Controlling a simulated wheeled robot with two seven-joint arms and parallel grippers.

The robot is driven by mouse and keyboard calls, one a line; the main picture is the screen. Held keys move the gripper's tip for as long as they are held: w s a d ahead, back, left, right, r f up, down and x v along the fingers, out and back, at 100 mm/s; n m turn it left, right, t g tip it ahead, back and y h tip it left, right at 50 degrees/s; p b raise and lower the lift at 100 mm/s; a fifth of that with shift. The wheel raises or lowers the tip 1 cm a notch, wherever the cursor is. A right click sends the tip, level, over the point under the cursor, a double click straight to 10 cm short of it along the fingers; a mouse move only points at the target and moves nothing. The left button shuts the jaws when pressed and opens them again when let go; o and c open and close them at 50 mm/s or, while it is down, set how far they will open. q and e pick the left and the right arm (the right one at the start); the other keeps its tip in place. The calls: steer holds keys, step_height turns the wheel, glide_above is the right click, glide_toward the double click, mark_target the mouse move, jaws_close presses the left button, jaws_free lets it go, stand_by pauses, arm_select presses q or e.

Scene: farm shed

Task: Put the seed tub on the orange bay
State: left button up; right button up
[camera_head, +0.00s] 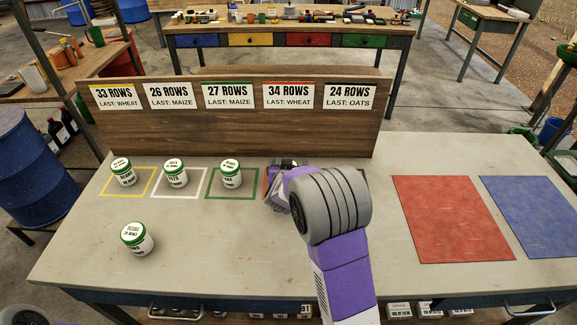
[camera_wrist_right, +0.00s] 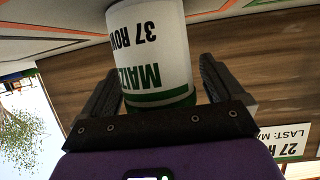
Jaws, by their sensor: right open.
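A white seed tub (camera_wrist_right: 150,55) with green bands, its label reading maize and 37 rows, sits between the fingers of my right gripper (camera_wrist_right: 160,90) in the wrist view. The fingers are apart, one on each side of the tub; whether either touches it is unclear. In the head view my right gripper (camera_head: 283,178) is low over the table at the orange bay (camera_head: 265,182), of which only a short stretch of the left edge shows. My arm and gripper hide the tub and most of that bay there. My left gripper is out of view.
Similar tubs stand in the yellow bay (camera_head: 105,193), the white bay (camera_head: 158,193) and the green bay (camera_head: 212,195). Another tub (camera_head: 137,238) stands at the table's front left. A sign board (camera_head: 225,128) rises behind the bays. Red (camera_head: 450,218) and blue (camera_head: 535,215) mats lie empty at right.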

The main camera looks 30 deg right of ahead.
steer(key=shift+s+a+r, duration=0.15)
steer(key=shift+r, duration=0.2)
steer(key=p+v, duration=0.4)
steer(key=v, duration=0.7)
steer(key=shift+s+a, duration=0.15)
steer(key=shift+s, duration=0.1)
steer(key=shift+r, duration=0.1)
